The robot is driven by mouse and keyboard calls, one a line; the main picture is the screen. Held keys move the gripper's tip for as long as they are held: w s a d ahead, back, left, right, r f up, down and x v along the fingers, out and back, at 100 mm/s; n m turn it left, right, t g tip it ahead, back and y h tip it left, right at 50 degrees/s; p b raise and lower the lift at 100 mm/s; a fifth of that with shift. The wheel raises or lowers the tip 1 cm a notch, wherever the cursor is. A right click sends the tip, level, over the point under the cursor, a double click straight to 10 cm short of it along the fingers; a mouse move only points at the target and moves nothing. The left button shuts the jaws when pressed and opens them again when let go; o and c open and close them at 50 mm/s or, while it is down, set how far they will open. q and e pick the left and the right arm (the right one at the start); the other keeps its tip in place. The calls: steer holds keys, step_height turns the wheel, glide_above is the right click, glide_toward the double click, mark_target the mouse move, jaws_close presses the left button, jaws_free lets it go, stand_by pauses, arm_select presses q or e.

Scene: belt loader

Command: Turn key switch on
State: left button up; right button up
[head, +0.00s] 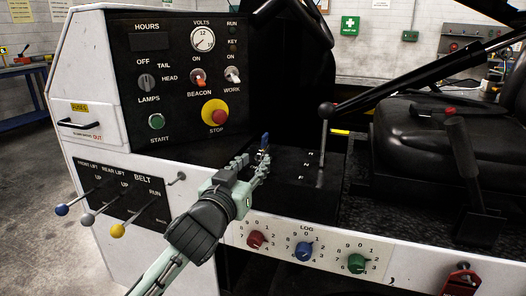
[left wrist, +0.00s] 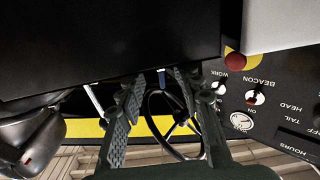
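My left gripper (head: 256,160) reaches over the dark console below the instrument panel. Its two fingers are apart in the left wrist view (left wrist: 158,82). A small upright blue piece (head: 265,140), possibly the key, stands just beyond the fingertips. In the left wrist view this blue piece (left wrist: 161,77) lies between the fingertip ends, with gaps at the sides. Its base and any key switch markings are hidden by the fingers. My right gripper is in neither view.
The panel holds the BEACON toggle (head: 198,77), WORK toggle (head: 232,75) and red STOP button (head: 217,115). A gear lever (head: 325,130) rises right of the gripper. Lift levers (head: 90,190) stick out at left. Colored dials (head: 304,251) line the front below.

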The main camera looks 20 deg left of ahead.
mark_target(259, 157)
arm_select(q)
steer(key=w, duration=0.6)
steer(key=shift+d+f, duration=0.1)
steer(key=shift+f, duration=0.05)
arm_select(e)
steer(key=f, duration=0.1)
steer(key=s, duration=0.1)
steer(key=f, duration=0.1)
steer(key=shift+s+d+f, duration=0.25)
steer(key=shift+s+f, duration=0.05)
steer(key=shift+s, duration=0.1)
arm_select(q)
steer(key=shift+c, duration=0.5)
jaws_close()
